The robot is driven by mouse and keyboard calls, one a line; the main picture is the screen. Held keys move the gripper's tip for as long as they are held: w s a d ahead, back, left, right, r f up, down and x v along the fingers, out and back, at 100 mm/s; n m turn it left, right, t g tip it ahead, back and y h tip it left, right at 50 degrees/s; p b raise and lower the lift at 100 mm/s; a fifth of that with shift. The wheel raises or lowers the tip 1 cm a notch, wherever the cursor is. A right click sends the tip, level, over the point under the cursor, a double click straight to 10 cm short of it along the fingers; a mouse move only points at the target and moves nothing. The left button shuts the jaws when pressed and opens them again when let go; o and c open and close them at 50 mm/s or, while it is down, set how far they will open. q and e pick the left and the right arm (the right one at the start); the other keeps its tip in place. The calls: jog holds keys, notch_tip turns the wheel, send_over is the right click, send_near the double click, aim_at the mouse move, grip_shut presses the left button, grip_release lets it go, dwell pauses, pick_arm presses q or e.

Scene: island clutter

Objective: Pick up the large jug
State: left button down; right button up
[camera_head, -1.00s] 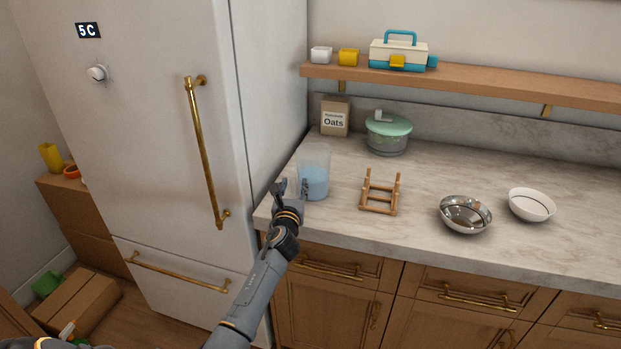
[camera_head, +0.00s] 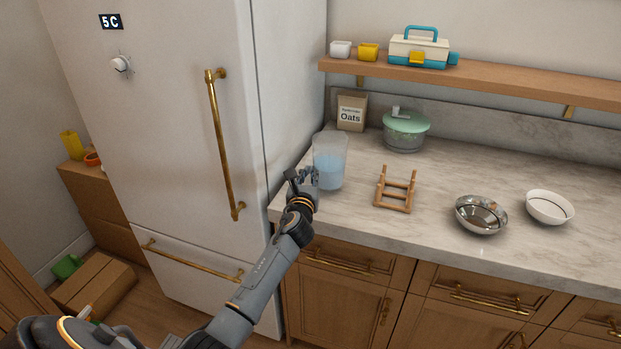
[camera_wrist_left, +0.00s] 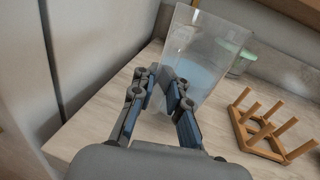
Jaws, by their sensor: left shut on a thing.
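The large jug (camera_head: 329,150) is a tall clear vessel with pale blue liquid in its lower part. It is upright at the left end of the marble counter, near the fridge. In the left wrist view the jug (camera_wrist_left: 203,50) fills the upper middle. My left gripper (camera_head: 311,177) is at the jug's near left side, its fingers shut on the jug; they also show in the left wrist view (camera_wrist_left: 169,82). The exact contact is partly hidden. I cannot tell whether the jug's base touches the counter. My right gripper is not in view.
A wooden rack (camera_head: 396,189) stands right of the jug, with a steel bowl (camera_head: 481,214) and white bowl (camera_head: 549,207) beyond. Behind are an oats box (camera_head: 351,112) and green-lidded pot (camera_head: 405,130). The fridge (camera_head: 175,120) is close on the left; a shelf (camera_head: 480,82) hangs above.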

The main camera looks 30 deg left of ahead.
pick_arm(q)
jog(key=s+r, duration=1)
jog(key=s, duration=0.4)
jog(key=shift+a+r+p, duration=0.15)
jog(key=shift+r+p, duration=0.2)
jog(key=shift+p, duration=0.05)
dwell(1.1)
